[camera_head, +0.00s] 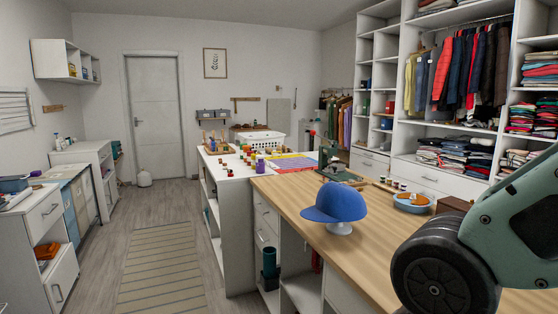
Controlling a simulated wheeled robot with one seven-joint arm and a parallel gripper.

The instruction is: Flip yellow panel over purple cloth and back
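Flat coloured pieces, with blue, red and yellow areas, lie on the white counter beyond the wooden worktop. The yellow panel (297,163) appears as a thin yellow area among them, small and seen at a low angle. I cannot make out a separate purple cloth; a bluish-purple strip (290,155) lies at the far edge of the coloured pieces. Whether the pieces overlap or are joined is too small to tell. A green and black link of my arm fills the lower right. My gripper is outside the view.
Bottles and spools (243,153) stand left of the coloured pieces, and a white basket (259,141) behind. A blue cap on a stand (335,207), a dark green machine (331,161) and a blue bowl (411,202) occupy the wooden worktop (290,192). Floor with a striped rug (160,265) is open at left.

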